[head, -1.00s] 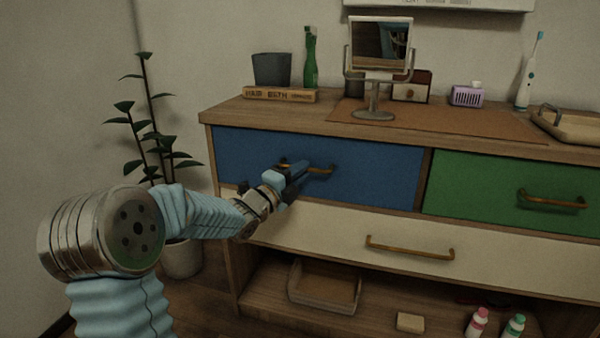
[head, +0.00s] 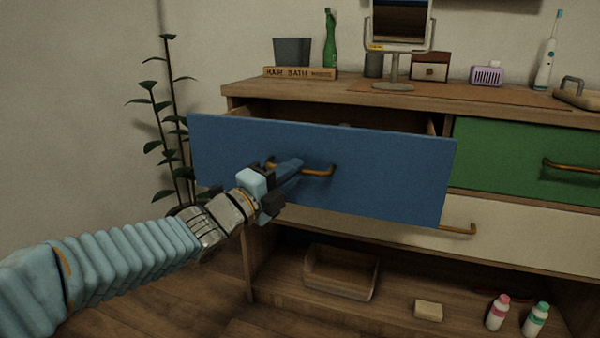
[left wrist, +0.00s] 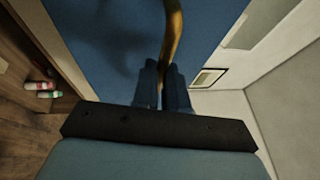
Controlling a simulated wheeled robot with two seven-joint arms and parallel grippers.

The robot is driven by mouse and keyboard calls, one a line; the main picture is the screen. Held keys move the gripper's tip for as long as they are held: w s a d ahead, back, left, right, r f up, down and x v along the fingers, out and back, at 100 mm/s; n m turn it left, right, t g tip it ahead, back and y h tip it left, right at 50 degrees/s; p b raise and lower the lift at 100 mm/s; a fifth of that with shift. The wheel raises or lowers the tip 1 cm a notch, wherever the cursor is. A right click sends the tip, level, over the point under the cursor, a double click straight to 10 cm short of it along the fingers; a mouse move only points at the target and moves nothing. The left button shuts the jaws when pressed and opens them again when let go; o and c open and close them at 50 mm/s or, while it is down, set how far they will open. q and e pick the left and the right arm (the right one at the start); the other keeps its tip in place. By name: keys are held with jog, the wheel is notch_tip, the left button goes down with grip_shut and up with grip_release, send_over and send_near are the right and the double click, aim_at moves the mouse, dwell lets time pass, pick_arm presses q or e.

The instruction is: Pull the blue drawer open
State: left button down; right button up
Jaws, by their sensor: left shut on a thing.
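The blue drawer (head: 390,175) stands pulled out from the wooden cabinet, with a dark gap showing behind its front. It also fills much of the left wrist view (left wrist: 105,50). Its brass handle (head: 318,171) runs across the middle of the front and shows in the left wrist view (left wrist: 174,30). My left gripper (head: 290,170) is shut on this handle; its two fingers (left wrist: 163,88) close around the bar in the left wrist view. The inside of the drawer is mostly hidden by its front. My right gripper is in neither view.
A green drawer (head: 500,160) is closed at the right. A cream drawer (head: 530,240) lies below, partly covered by the blue one. A tray (head: 340,289), a soap bar (head: 428,310) and bottles stand on the low shelf. A plant (head: 165,120) stands at the left.

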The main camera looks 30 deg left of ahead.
pick_arm(q)
jog(key=shift+s+d, duration=0.25)
jog(key=shift+s, duration=0.7)
jog(key=shift+s+d, duration=0.2)
jog(key=shift+s, duration=0.75)
jog(key=c, duration=1.2)
grip_release()
jog(key=p+v, duration=0.2)
jog(key=v, duration=1.1)
jog(key=shift+s+a, duration=0.1)
jog(key=shift+s, duration=0.3)
jog(key=shift+f, duration=0.1)
